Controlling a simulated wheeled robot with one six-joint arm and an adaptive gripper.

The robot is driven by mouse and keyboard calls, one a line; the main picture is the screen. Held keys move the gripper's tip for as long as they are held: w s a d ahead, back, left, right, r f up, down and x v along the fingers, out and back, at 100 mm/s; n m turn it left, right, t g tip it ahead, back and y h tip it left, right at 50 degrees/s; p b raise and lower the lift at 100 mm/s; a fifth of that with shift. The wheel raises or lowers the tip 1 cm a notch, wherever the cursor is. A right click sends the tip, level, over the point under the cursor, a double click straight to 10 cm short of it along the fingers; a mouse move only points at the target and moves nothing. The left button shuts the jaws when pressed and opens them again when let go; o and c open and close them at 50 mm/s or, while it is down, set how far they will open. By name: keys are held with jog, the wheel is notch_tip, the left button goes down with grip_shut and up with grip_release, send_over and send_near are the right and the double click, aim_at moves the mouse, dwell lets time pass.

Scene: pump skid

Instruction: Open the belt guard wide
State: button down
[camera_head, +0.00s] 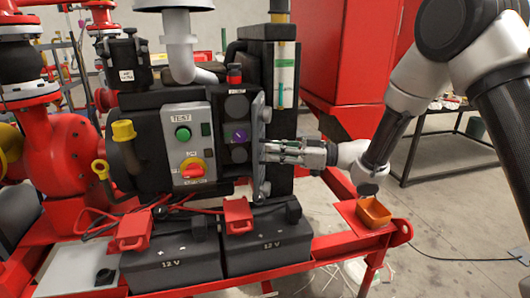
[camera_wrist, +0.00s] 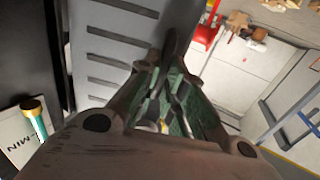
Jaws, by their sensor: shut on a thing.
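The belt guard (camera_head: 258,125) is a thin grey panel standing upright at the right side of the black engine block, seen nearly edge-on in the head view. In the wrist view the belt guard (camera_wrist: 108,40) is a grey plate with several dark slots. My gripper (camera_head: 268,153) reaches in from the right and meets the guard at its outer side. In the wrist view my gripper (camera_wrist: 168,75) is shut on a dark bar at the guard's edge, which looks like its handle. The fingers hide much of that bar.
A grey control panel (camera_head: 188,143) with a green button and red knob is left of the guard. Two 12 V batteries (camera_head: 267,240) stand below. An orange bin (camera_head: 373,213) sits on the red skid frame (camera_head: 340,240). A red cabinet (camera_head: 345,60) stands behind.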

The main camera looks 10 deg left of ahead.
jog(key=w+d+n+g, duration=0.1)
jog(key=w+d, duration=0.3)
jog(key=d, duration=0.1)
jog(key=shift+w+r+g, duration=0.3)
jog(key=shift+r, duration=0.1)
jog(key=shift+a, duration=0.1)
jog(key=c, duration=1.5)
grip_release()
jog(key=shift+w+a, duration=0.15)
jog(key=shift+a, duration=0.1)
jog(key=shift+c, duration=0.2)
jog(key=w+d, duration=0.1)
jog(key=d, duration=1.1)
jog(key=shift+w+f, duration=0.25)
jog(key=shift+f, duration=0.2)
